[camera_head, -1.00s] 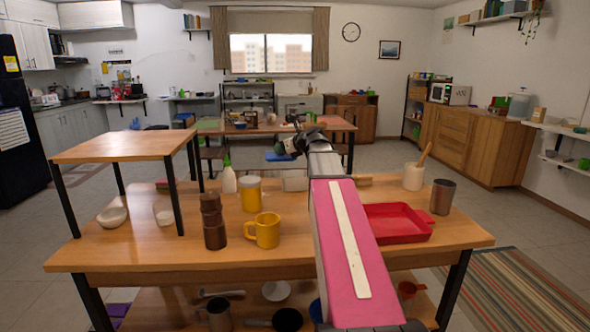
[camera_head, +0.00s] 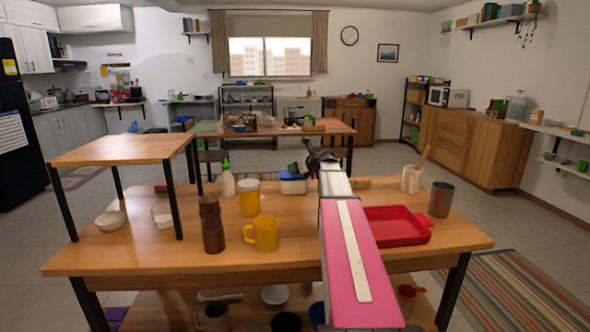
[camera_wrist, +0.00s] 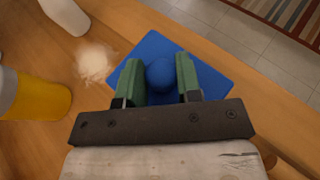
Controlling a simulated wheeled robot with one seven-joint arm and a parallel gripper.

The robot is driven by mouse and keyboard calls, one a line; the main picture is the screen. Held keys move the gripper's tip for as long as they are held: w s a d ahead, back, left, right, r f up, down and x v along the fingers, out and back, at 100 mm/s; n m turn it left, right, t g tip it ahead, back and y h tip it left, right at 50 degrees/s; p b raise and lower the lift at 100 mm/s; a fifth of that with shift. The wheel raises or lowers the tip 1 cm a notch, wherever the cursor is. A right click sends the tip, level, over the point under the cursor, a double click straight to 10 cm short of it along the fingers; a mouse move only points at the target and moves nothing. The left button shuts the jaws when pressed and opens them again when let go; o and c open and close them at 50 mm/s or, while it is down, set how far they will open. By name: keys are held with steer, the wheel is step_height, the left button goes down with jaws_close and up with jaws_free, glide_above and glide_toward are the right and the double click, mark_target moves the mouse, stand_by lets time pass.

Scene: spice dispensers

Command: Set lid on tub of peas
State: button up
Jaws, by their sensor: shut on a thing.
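My gripper (camera_wrist: 162,77) is shut on the round knob of a square blue lid (camera_wrist: 208,72), with one green finger on each side of the knob. In the head view, the lid (camera_head: 291,176) is at the top of the pale tub (camera_head: 293,187), toward the back of the wooden table, and looks roughly level. I cannot tell whether it is fully seated. In the wrist view the tub is hidden under the lid. In the head view, my gripper is partly hidden by my arm.
A white bottle (camera_head: 227,183), a yellow-and-white jar (camera_head: 249,198), a brown mill (camera_head: 212,225) and a yellow mug (camera_head: 262,233) stand to the left. A red tray (camera_head: 395,226), a utensil crock (camera_head: 411,180) and a metal cup (camera_head: 440,199) are to the right.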

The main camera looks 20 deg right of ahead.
steer(key=shift+f, duration=0.4)
steer(key=o, duration=0.9)
steer(key=shift+o, duration=0.2)
steer(key=shift+r, duration=0.1)
steer(key=shift+r, duration=0.25)
steer(key=v, duration=1.2)
steer(key=shift+f, duration=0.1)
